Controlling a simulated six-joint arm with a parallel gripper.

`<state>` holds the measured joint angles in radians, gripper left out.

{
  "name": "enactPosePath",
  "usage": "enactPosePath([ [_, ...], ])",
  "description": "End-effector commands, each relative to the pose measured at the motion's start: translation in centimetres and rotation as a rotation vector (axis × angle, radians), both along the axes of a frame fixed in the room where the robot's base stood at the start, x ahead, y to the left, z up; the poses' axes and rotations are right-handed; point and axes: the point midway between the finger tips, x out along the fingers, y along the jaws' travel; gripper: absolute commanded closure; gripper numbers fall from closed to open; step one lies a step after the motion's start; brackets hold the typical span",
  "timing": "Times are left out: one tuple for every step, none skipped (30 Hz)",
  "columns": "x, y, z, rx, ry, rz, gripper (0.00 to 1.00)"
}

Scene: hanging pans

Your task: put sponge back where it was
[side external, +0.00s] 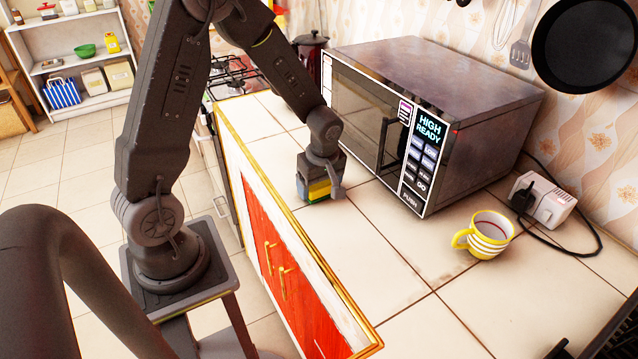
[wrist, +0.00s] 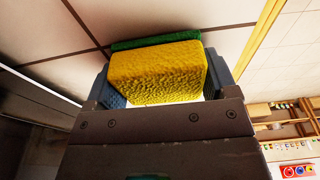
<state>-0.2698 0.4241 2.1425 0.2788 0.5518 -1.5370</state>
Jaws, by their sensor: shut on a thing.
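The yellow sponge (wrist: 158,75) with a green layer (wrist: 155,40) fills the middle of the wrist view, between the two fingers of my gripper (wrist: 160,82). My gripper is shut on it. In the side external view my gripper (side external: 319,188) points down over the tiled counter, in front of the microwave. The sponge (side external: 319,191) shows there as a small yellow and green patch between the fingers, partly hidden by them. It is at or just above the counter; I cannot tell whether it touches.
The microwave (side external: 470,110) stands close behind my gripper. A yellow-striped cup (side external: 490,236) and a white socket box (side external: 543,198) with a cable are to the right. The counter's yellow front edge (side external: 290,222) runs close to the left. Tiles between gripper and cup are clear.

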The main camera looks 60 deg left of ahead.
Motion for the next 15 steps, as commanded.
enactPosePath([
  [0.00,0.01,0.03,0.000,0.000,0.000,0.47],
  [-0.01,0.01,0.03,0.000,0.000,0.000,0.47],
  [-0.01,0.01,0.03,0.000,0.000,0.000,0.47],
  [-0.01,0.01,0.00,0.000,0.000,0.000,0.47],
  [-0.02,0.01,-0.06,0.000,0.001,0.000,0.47],
  [-0.03,0.01,-0.17,0.000,0.001,0.000,0.47],
  [-0.03,0.01,-0.27,0.000,0.002,0.000,0.47],
  [-0.03,0.01,-0.31,0.000,0.002,0.000,0.20],
  [-0.02,0.01,-0.28,0.000,0.001,0.000,0.16],
  [-0.02,0.01,-0.27,0.000,0.001,0.000,0.13],
  [-0.02,0.01,-0.26,0.000,0.001,0.000,0.10],
  [-0.02,0.02,-0.26,0.000,0.001,0.000,0.07],
  [-0.02,0.02,-0.26,0.000,0.001,0.000,0.04],
  [-0.02,0.02,-0.26,0.000,0.001,0.000,0.01],
  [-0.02,0.02,-0.25,0.000,0.001,0.000,0.00],
])
